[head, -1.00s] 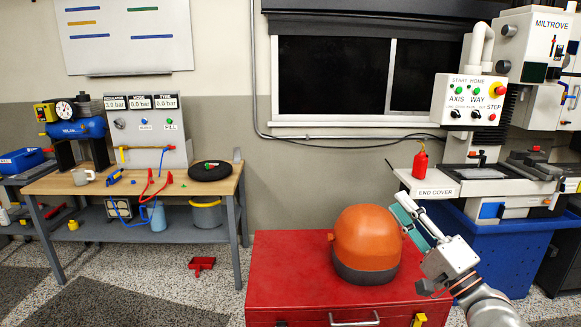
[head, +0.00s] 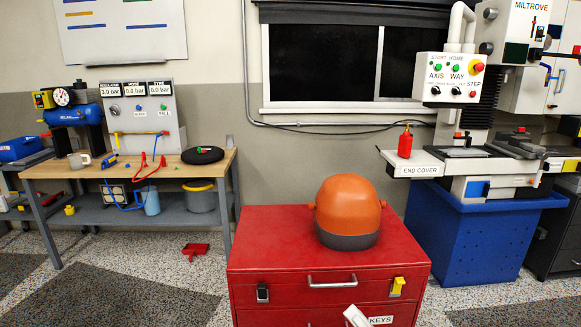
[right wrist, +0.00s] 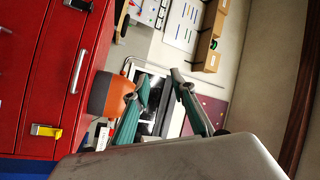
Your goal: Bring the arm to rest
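My right gripper (right wrist: 160,80) shows in the right wrist view with its two teal fingers spread apart and nothing between them. In the head view only a small pale part of my right gripper (head: 355,316) shows at the bottom edge, in front of the red tool chest (head: 275,262). The orange and dark-grey rounded object (head: 348,208) stands on top of the chest, apart from the gripper. My left gripper is in neither view.
A workbench (head: 55,170) with gauges and hoses stands at the left. A white machine (head: 500,150) above a blue base (head: 480,240) stands at the right, with a red bottle (head: 405,142) on its ledge. Open speckled floor lies left of the chest.

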